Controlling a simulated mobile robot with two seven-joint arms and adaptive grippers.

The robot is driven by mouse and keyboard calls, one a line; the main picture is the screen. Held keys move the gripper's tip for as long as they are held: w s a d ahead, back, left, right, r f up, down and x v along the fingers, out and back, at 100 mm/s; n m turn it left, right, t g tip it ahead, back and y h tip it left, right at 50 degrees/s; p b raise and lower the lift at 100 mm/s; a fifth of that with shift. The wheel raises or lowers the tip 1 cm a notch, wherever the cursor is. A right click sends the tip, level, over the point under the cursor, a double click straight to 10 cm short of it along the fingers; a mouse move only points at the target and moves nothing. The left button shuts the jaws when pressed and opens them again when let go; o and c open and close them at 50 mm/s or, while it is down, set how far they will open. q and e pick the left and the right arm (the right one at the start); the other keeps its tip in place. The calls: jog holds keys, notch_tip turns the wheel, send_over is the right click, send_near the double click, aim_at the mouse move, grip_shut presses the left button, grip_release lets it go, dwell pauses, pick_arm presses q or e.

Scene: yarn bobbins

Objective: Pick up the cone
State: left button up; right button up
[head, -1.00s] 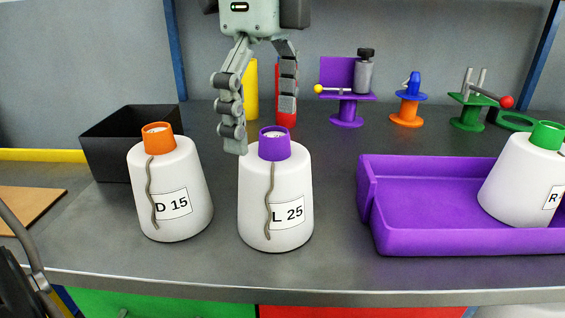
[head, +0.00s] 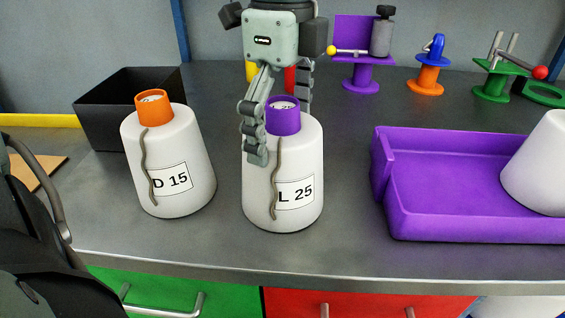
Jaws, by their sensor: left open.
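A white cone with a purple top, labelled L 25 (head: 300,165), stands upright at the middle of the counter. My left gripper (head: 281,132) is open and points down at it. One finger is in front of the cone's upper left side; the other is partly hidden behind the purple top. I cannot tell whether the fingers touch it. A white cone with an orange top, labelled D 15 (head: 190,140), stands to the left. Another white cone (head: 540,165) is in the purple tray (head: 440,225), cut off by the right edge. My right gripper is not in view.
A black bin (head: 95,115) stands behind the D 15 cone. Purple (head: 360,75), orange (head: 428,78) and green (head: 492,85) stands are at the back right. A yellow and a red object are partly hidden behind my gripper. Counter is clear between the L 25 cone and the tray.

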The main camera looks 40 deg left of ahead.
pick_arm(q)
jog(key=shift+f, duration=0.1)
jog(key=c, duration=1.6)
jog(key=shift+o, duration=0.2)
